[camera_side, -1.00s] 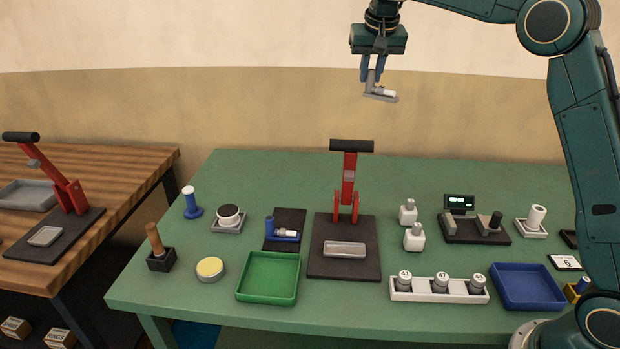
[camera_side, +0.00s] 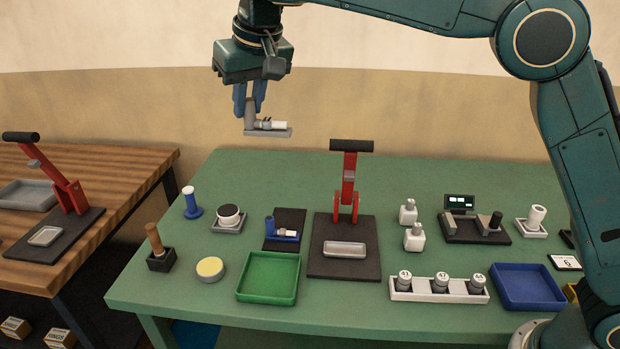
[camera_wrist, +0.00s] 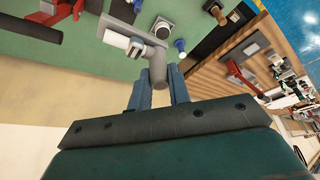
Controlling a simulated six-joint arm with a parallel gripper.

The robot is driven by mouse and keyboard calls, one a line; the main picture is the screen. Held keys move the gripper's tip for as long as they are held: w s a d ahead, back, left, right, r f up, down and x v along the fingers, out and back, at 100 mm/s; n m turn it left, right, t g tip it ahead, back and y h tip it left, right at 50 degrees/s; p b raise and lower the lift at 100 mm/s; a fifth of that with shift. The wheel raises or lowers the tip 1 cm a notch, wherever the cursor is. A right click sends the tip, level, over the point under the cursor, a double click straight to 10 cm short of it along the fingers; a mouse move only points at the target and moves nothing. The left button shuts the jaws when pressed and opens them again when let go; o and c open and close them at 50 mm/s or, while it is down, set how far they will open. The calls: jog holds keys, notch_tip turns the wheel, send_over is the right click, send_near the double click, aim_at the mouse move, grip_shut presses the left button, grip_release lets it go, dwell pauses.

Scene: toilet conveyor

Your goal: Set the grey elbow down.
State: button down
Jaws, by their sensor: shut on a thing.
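My gripper (camera_side: 249,106) is shut on the upright stem of the grey elbow (camera_side: 262,131), held in the air high above the back left part of the green table. The elbow is L-shaped, with a flat grey base pointing right and a white cylinder lying on it. In the wrist view the fingers (camera_wrist: 159,82) grip the elbow's round grey stem, and the elbow (camera_wrist: 133,45) stretches to the upper left with its white part. A blue elbow (camera_side: 283,232) with a white cylinder lies on a dark pad (camera_side: 291,216) on the table, well below my gripper.
A red lever press (camera_side: 347,190) on a dark plate stands mid-table. Around it are a green tray (camera_side: 267,299), a blue tray (camera_side: 529,306), white bottles (camera_side: 414,238), a white rack (camera_side: 437,296) and a blue-based post (camera_side: 191,203). A wooden table (camera_side: 130,170) adjoins at left.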

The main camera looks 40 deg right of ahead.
notch_tip(320, 180, down, 27)
jog(key=a, duration=0.1)
jog(key=shift+s+a+r, duration=0.15)
jog(key=shift+s+a, duration=0.15)
jog(key=shift+a, duration=0.1)
dwell(0.8)
jog(key=shift+f, duration=2.15)
jog(key=shift+f, duration=0.15)
jog(key=c, duration=1.3)
grip_release()
